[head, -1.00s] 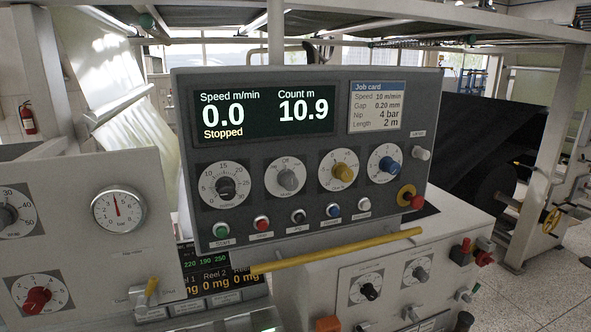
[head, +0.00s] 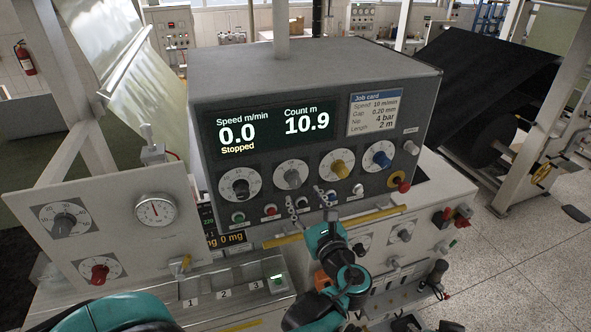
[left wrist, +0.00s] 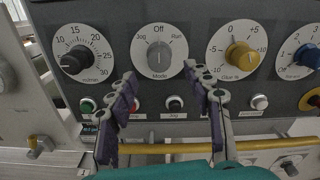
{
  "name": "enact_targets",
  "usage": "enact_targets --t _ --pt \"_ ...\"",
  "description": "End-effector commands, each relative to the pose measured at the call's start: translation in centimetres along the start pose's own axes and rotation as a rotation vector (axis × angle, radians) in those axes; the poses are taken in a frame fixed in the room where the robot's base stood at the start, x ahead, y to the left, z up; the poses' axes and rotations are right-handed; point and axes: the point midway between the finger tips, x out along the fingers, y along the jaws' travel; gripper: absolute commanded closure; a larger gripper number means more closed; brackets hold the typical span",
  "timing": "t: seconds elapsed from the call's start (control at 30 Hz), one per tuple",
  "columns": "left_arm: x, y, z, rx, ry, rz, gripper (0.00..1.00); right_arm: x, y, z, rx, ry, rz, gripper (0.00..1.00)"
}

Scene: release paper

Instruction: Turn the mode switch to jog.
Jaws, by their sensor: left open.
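The mode switch (head: 292,175) is a grey knob on a white round dial, second from the left in the row of dials on the grey control panel. It also shows in the left wrist view (left wrist: 160,54), with Off at the top, Jog at upper left and Run at upper right. The knob looks upright, towards Off. My left gripper (head: 307,198) is open and empty just below the switch. In the left wrist view its two fingers (left wrist: 161,82) point up on either side of the lower dial, apart from the knob. My right gripper is not in view.
The black speed knob (left wrist: 75,59) and yellow knob (left wrist: 240,55) flank the switch. Push buttons, including a black jog button (left wrist: 175,104), sit below it. A yellow bar (head: 375,216) runs under the panel. The display (head: 262,128) reads Stopped.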

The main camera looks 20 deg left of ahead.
Motion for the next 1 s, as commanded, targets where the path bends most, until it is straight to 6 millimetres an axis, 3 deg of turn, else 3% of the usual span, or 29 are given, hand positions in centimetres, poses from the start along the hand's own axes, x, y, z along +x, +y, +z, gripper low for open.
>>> enact_targets --t 0.43,0.83,1.0 --pt "6.6 0.1 0.0 0.0 0.0 0.003 0.49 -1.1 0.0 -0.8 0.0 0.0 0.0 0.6" --pt "7.5 0.1 -0.1 -0.001 0.001 0.0 0.49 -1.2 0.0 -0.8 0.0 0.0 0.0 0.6" --pt "7.5 0.1 -0.1 -0.001 0.001 0.001 0.94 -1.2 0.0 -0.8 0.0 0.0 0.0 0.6"
